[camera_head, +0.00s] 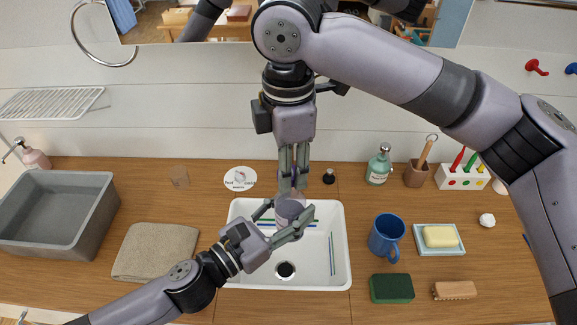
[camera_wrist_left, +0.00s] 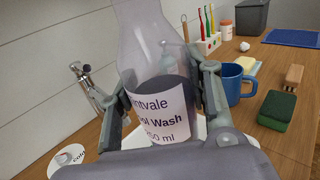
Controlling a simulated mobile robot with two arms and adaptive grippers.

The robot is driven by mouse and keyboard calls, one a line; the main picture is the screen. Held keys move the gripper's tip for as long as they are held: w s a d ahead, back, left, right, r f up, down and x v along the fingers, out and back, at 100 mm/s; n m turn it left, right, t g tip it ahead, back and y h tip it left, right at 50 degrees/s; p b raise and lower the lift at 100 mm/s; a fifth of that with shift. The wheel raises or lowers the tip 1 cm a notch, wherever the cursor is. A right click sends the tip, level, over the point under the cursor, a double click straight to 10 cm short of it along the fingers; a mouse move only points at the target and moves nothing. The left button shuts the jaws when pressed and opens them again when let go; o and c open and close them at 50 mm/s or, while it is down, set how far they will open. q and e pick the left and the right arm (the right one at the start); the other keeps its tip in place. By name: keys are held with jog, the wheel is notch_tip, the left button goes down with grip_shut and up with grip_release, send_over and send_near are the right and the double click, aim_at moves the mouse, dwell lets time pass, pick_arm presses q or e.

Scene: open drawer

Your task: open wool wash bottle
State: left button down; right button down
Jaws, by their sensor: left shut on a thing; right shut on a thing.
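The wool wash bottle (camera_wrist_left: 150,50) is clear, with dark contents and a white label that partly reads "Wool Wash". In the head view the bottle (camera_head: 289,210) is over the white sink. My left gripper (camera_head: 285,221) is shut around its body from the lower left. Its fingers also flank the bottle in the left wrist view. My right gripper (camera_head: 293,184) points down from above, its fingers shut at the top of the bottle. Those fingers hide the cap, and the bottle's top is cut off in the left wrist view.
The white sink (camera_head: 340,272) lies below the bottle. A blue mug (camera_head: 385,235), a green sponge (camera_head: 391,289), a brush (camera_head: 454,290) and a soap dish (camera_head: 458,246) stand to the right. A towel (camera_head: 155,252) and grey tub (camera_head: 58,215) are at left.

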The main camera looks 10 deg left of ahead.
jog(key=shift+r, duration=0.1)
pick_arm(q)
jog(key=shift+r, duration=0.1)
pick_arm(e)
jog(key=shift+r, duration=1.95)
pick_arm(q)
jog(key=shift+w, duration=0.1)
